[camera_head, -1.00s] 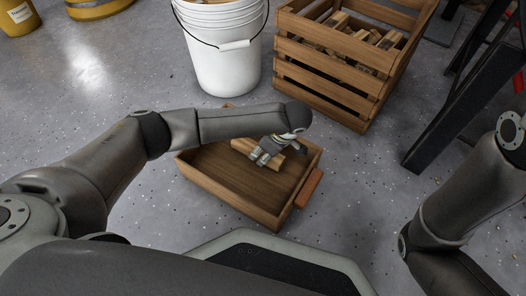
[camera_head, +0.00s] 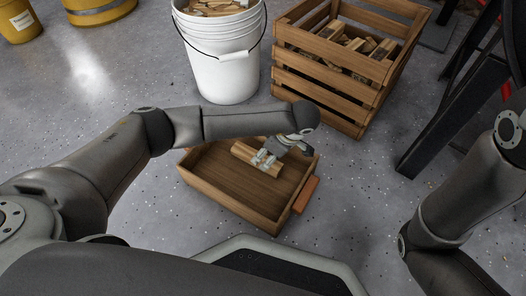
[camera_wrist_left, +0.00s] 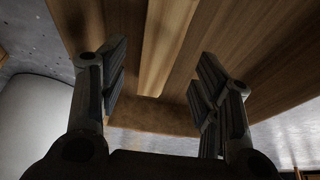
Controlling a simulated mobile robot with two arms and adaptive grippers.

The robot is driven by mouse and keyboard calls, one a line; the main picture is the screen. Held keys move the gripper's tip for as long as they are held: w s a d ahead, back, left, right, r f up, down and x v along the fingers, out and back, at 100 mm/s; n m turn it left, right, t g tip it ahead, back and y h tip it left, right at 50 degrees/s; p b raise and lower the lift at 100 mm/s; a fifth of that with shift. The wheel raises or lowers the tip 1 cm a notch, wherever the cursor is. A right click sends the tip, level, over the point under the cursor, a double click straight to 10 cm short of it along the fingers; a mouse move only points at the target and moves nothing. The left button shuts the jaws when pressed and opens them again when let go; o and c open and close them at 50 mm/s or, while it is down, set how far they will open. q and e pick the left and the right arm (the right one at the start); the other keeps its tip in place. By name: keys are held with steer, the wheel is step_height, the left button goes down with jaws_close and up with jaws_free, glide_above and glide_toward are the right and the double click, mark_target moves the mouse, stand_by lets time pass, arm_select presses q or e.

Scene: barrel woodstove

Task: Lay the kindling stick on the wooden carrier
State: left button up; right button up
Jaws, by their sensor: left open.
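The wooden carrier (camera_head: 223,194), a shallow brown tray with an orange-brown end handle (camera_head: 306,194), rests on the floor in the head view. The pale kindling stick (camera_head: 243,151) lies inside it, near its far side. My left gripper (camera_head: 265,160) is open just over the stick, with its fingers at the stick's right part. In the left wrist view, the stick (camera_wrist_left: 166,45) runs between the two spread fingers of the left gripper (camera_wrist_left: 158,88), with a gap on either side. Contact with the stick's top cannot be told. My right gripper is out of view.
A white bucket (camera_head: 226,72) holding wood pieces stands behind the carrier. A slatted crate (camera_head: 325,85) of wood pieces stands behind right. Dark metal legs (camera_head: 425,140) rise at the right. Bare floor (camera_head: 120,65) is free at the left.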

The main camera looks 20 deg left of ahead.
arm_select(q)
steer(key=p+v, duration=0.3)
steer(key=v, duration=0.3)
steer(key=shift+d+r, duration=0.2)
steer(key=shift+r, duration=0.15)
steer(key=shift+s, duration=0.1)
